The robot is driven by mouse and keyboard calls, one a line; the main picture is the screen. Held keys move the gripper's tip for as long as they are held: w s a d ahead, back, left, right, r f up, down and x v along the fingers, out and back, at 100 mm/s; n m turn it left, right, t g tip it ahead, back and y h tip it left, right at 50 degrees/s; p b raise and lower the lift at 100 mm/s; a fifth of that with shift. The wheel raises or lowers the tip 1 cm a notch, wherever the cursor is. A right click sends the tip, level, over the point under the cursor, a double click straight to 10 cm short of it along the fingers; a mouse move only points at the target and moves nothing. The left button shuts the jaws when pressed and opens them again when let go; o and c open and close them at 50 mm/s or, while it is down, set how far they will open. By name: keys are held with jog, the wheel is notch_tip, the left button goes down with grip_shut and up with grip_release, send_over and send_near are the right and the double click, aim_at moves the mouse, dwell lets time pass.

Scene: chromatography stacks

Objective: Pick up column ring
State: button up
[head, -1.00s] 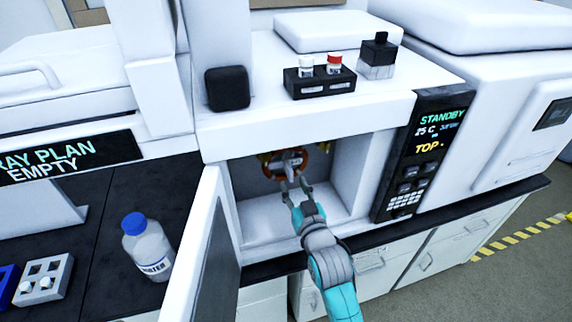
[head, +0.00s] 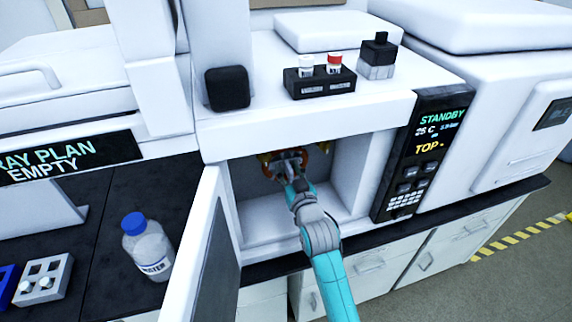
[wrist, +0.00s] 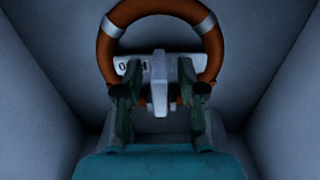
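The column ring (wrist: 213,48) is an orange-brown hoop with silver bands. It has a pale crosspiece with a lettered tag and a central grip post (wrist: 160,84). In the head view the ring (head: 327,162) is at the back of the open oven compartment, partly hidden by my gripper. My gripper (wrist: 159,90) reaches in from the front. Its two fingers stand apart, one on each side of the post, with gaps visible between fingers and post. Its tips (head: 287,163) overlap the ring's middle in the head view.
The oven cavity's walls (head: 352,178) enclose my gripper, with its floor below. The open oven door (head: 208,245) stands at the left. A vial rack (head: 320,88) sits on top. A capped bottle (head: 148,250) stands on the dark bench.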

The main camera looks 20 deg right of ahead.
grip_shut()
jog(key=shift+r, duration=0.15)
jog(key=shift+r, duration=0.25)
jog(key=s+r, duration=0.2)
jog(key=s, duration=1.6)
jog(key=shift+r, duration=0.2)
